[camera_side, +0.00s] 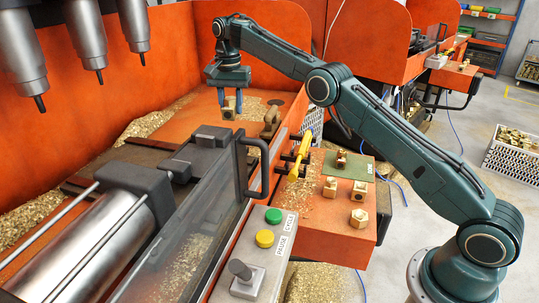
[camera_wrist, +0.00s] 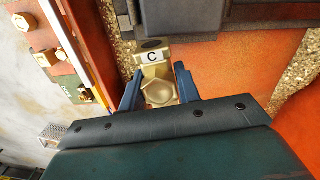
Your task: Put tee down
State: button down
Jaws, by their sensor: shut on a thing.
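My gripper (camera_side: 228,100) hangs over the orange machine bed, with its two blue fingers shut on a brass tee (camera_side: 229,110). The tee sits low between the fingertips, and I cannot tell whether it touches the bed. In the wrist view, the tee (camera_wrist: 158,93) shows a hexagonal face between the blue fingers (camera_wrist: 158,90).
A brown upright piece (camera_side: 271,122) stands on the bed right of my gripper. Drill spindles (camera_side: 90,45) hang at upper left. A clear guard with a black handle (camera_side: 258,168) stands in front. Several brass pieces (camera_side: 329,187) and a green mat (camera_side: 361,169) lie on the side table.

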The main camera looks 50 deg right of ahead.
jog(key=shift+m, duration=0.4)
jog(key=a, duration=0.3)
jog(key=a+r, duration=0.1)
jog(key=a, duration=0.5)
jog(key=shift+s+r, duration=0.35)
jog(key=s+a+r, duration=0.2)
jog(key=s+a, duration=0.1)
jog(key=a, duration=0.4)
jog(key=shift+s+a+m, duration=0.25)
jog(key=shift+s+m, duration=0.05)
jog(key=shift+m, duration=0.1)
send_over(195, 158)
jog(key=shift+a+f, duration=0.1)
jog(key=shift+f, duration=2.05)
jog(key=shift+f, duration=1.8)
jog(key=shift+f, duration=0.15)
